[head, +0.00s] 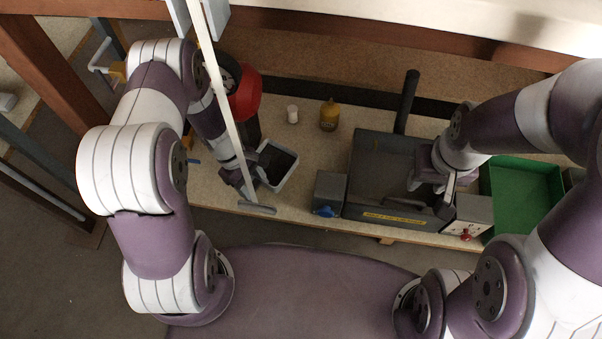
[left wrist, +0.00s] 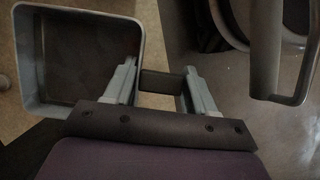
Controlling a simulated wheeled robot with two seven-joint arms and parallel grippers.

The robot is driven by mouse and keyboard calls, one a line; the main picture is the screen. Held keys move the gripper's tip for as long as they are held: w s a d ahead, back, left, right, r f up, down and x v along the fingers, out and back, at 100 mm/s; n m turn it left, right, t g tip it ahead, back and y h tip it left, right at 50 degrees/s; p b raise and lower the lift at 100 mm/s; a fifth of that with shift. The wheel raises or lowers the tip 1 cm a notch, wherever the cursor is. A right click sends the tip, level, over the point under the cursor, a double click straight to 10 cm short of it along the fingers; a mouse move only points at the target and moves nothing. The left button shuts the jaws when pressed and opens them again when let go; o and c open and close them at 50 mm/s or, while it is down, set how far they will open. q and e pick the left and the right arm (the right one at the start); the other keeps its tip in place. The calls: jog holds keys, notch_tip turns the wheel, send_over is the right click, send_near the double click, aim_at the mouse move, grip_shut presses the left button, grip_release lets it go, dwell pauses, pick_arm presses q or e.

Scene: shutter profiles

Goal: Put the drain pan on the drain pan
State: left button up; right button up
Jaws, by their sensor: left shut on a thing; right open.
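The drain pan (head: 291,174) is a light grey, square, open bin with a dark inside, at the bench's front left in the head view. It fills the upper left of the left wrist view (left wrist: 142,40). My left gripper (head: 247,184) is beside the pan's left side. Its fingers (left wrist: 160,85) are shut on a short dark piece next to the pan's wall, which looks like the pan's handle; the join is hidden. I cannot tell whether the pan touches the bench. My right gripper (head: 446,188) is open over the right part of a dark grey machine (head: 380,160). No second drain pan is distinguishable.
A white pole (head: 221,90) crosses in front of my left arm. A small grey box (head: 330,188) stands right of the pan. A yellow bottle (head: 329,116) and a white cup (head: 292,114) are behind. A green tray (head: 520,180) lies at right. Bare bench (head: 305,150) shows between pan and machine.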

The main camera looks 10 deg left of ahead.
pick_arm(q)
notch_tip(320, 180, down, 10)
jog(key=b, duration=0.7)
jog(key=shift+s+f, duration=0.1)
jog(key=o, duration=1.2)
jog(key=p+v, duration=0.8)
jog(key=v, duration=0.4)
